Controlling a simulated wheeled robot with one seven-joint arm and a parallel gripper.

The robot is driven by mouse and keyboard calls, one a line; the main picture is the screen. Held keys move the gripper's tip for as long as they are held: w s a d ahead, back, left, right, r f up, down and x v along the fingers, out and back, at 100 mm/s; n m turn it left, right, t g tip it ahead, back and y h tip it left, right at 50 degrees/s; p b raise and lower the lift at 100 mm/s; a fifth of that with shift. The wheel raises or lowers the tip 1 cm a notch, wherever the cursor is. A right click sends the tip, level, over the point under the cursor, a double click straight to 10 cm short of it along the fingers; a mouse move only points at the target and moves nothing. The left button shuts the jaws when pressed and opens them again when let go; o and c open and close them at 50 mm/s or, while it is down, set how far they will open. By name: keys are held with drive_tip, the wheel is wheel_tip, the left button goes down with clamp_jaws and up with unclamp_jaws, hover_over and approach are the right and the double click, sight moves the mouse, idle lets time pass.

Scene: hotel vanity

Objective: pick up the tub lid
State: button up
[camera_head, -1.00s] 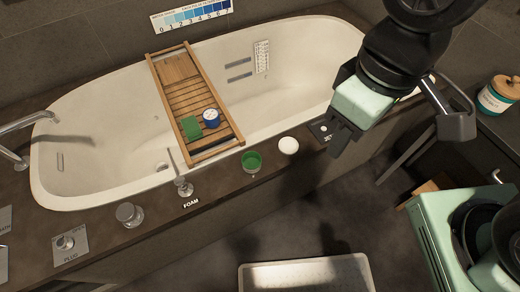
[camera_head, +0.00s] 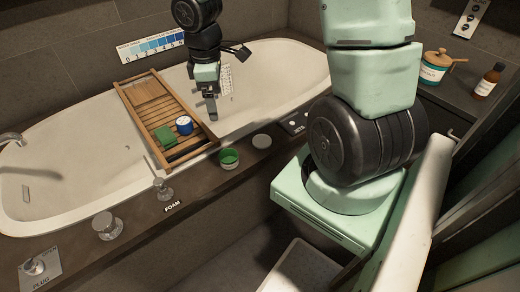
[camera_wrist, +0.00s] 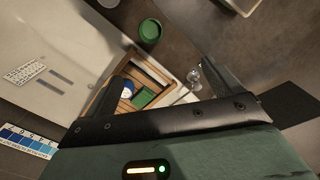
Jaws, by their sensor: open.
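A pale round disc (camera_head: 262,141) lies flat on the tub's front ledge, beside a green open tub (camera_head: 229,157). It looks like the tub lid, though I cannot be sure. In the wrist view the green tub (camera_wrist: 150,31) is near the top, and the disc is at most partly visible at the top edge. My gripper (camera_head: 210,112) is open and points down over the bath, behind the ledge and right of the wooden rack. Nothing shows between its fingers in the wrist view (camera_wrist: 172,85).
A wooden rack (camera_head: 140,90) spans the bath, carrying a green block (camera_head: 166,136) and a blue round container (camera_head: 184,125). Metal knobs (camera_head: 107,226) stand along the ledge. A wooden-topped jar (camera_head: 434,68) and a brown bottle (camera_head: 488,82) stand on the right counter.

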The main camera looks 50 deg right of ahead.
drive_tip(key=b, duration=0.4)
approach(262, 141)
drive_tip(key=b, duration=0.1)
drive_tip(key=f+b, duration=0.1)
drive_tip(key=b, duration=0.1)
drive_tip(key=shift+w+d+f, duration=0.15)
drive_tip(key=shift+w+f, duration=0.05)
drive_tip(key=shift+f, duration=0.15)
drive_tip(key=shift+s+f+b, duration=0.2)
drive_tip(key=shift+f+b, duration=1.15)
drive_tip(key=shift+f, duration=1.7)
drive_tip(key=c, duration=1.1)
